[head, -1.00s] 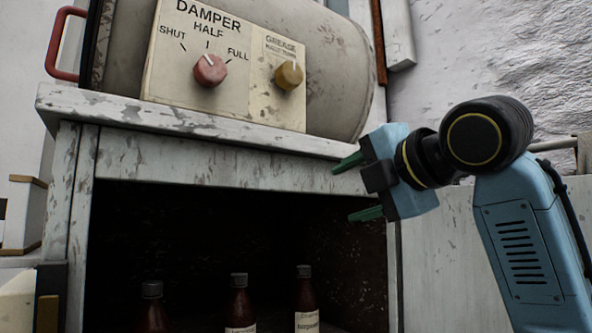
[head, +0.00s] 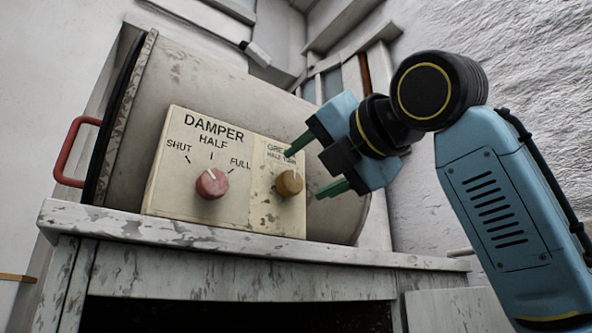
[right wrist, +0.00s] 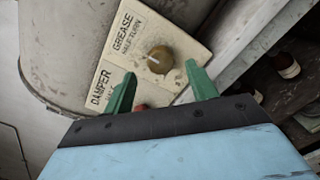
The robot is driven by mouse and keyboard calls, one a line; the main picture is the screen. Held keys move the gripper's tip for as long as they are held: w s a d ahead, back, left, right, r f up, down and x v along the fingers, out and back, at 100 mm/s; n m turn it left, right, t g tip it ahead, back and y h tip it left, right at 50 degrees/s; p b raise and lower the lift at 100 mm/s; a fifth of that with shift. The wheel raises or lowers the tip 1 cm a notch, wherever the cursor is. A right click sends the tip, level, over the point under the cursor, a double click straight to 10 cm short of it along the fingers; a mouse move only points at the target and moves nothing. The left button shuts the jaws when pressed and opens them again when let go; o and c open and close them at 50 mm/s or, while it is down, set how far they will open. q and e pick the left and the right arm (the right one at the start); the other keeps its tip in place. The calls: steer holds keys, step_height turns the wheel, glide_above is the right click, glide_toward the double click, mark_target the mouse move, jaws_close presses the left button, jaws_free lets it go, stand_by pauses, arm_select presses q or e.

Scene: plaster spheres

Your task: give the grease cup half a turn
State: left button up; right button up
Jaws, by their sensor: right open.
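The grease cup (head: 290,182) is a small brass-coloured knob with a pale mark, on a cream plate lettered GREASE HALF TURN. It also shows in the right wrist view (right wrist: 160,60), ahead of the fingers. My right gripper (head: 307,168) is open, its two green fingers pointing left toward the cup. In the right wrist view the fingers (right wrist: 162,90) stand apart, with nothing between them, and the cup appears beyond their tips. I cannot tell the exact gap to the cup. My left gripper is not in view.
A red damper knob (head: 212,183) sits left of the cup on the cream panel (head: 160,190), marked SHUT, HALF, FULL. The panel is on a grey drum (head: 230,85) with a red handle (head: 70,155). The worn white bench (head: 150,228) is below. Bottles (right wrist: 284,66) show in the right wrist view.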

mark_target(295, 180)
steer(key=p+x, duration=0.1)
steer(key=x, duration=0.4)
steer(key=shift+s, duration=0.1)
steer(key=c, duration=1)
